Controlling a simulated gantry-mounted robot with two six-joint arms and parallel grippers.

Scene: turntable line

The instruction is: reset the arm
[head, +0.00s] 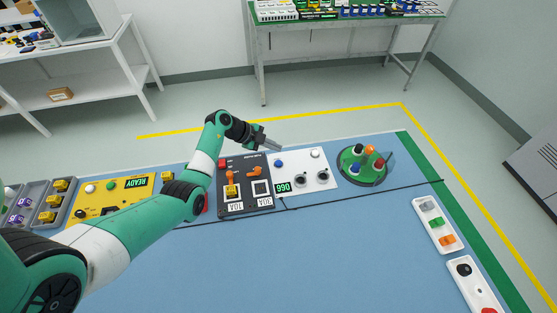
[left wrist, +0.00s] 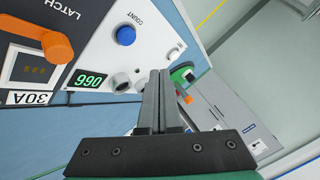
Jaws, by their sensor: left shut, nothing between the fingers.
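My left gripper (head: 272,143) is shut and empty. It hangs above the back edge of the blue table, over the panels. In the left wrist view its two fingers (left wrist: 158,100) lie together, pointing toward the white counter panel. My right gripper is not in either view.
A dark panel (head: 262,203) with orange switches and a yellow panel (head: 143,190) stand left of the white one. A green turntable (head: 347,174) with coloured pegs is at the right. White trays (head: 423,204) lie at the right edge. The blue table's front (head: 330,260) is clear.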

